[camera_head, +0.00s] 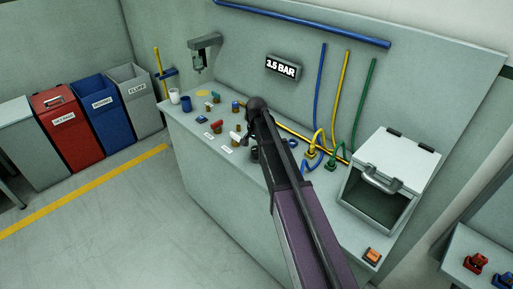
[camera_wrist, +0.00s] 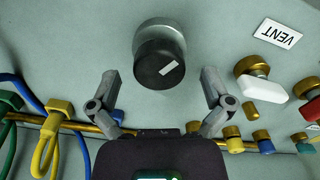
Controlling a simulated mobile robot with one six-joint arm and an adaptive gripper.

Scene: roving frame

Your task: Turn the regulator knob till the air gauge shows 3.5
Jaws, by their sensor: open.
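The regulator knob (camera_wrist: 150,70) shows in the wrist view as a black round cap with a white mark, in front of a grey metal body (camera_wrist: 165,30). The white mark slants up to the right. My gripper (camera_wrist: 159,80) is open, with one grey finger on each side of the knob and a visible gap to it on both sides. In the head view my arm covers the knob's surroundings. A sign on the back panel reads 3.5 BAR (camera_head: 283,67). I cannot make out a gauge face or its needle in either view.
A VENT label (camera_wrist: 274,33) and a white-handled valve (camera_wrist: 262,88) lie right of the knob in the wrist view. A brass pipe with yellow and blue fittings runs below.

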